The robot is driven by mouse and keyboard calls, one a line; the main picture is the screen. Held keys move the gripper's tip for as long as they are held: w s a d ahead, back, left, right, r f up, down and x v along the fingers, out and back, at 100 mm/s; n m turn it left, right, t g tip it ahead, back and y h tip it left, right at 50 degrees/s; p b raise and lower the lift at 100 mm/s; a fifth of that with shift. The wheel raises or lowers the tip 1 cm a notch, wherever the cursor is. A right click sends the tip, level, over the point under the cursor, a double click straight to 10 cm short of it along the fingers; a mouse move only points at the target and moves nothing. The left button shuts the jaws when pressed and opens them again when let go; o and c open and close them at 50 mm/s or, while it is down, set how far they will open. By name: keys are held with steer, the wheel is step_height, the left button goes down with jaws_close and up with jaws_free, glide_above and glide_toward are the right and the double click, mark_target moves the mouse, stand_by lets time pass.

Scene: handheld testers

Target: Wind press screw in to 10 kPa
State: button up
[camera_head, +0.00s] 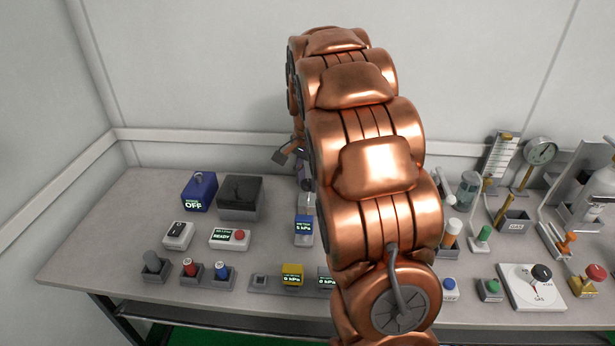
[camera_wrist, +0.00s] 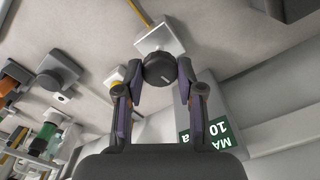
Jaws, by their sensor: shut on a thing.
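In the wrist view, a round dark knob (camera_wrist: 157,64) with a white line on its face sits between the two fingertips of my gripper (camera_wrist: 162,76). The fingers are closed against it from both sides. I take it to be the press screw's knob. Beside it is a grey body with a green label (camera_wrist: 217,131), upside down, reading partly "MA" and "10". In the head view, my copper arm covers most of this spot. A blue box with a small display (camera_head: 303,229), seemingly in kPa, shows just left of my arm; its number is too small to read surely.
A blue box reading OFF (camera_head: 199,191) and a dark box (camera_head: 239,196) stand at left. A yellow gauge (camera_head: 292,274) seems to read 0 kPa. Tools and a dial gauge (camera_head: 540,151) crowd the right. The table's left end (camera_head: 95,235) is clear.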

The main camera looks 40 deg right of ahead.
mark_target(308, 182)
steer(key=shift+w+r+m, duration=0.15)
steer(key=shift+m, duration=0.85)
steer(key=o, duration=1.2)
steer(key=shift+c, duration=0.2)
step_height(308, 182, up, 12)
steer(key=shift+a, duration=0.1)
stand_by(0.4)
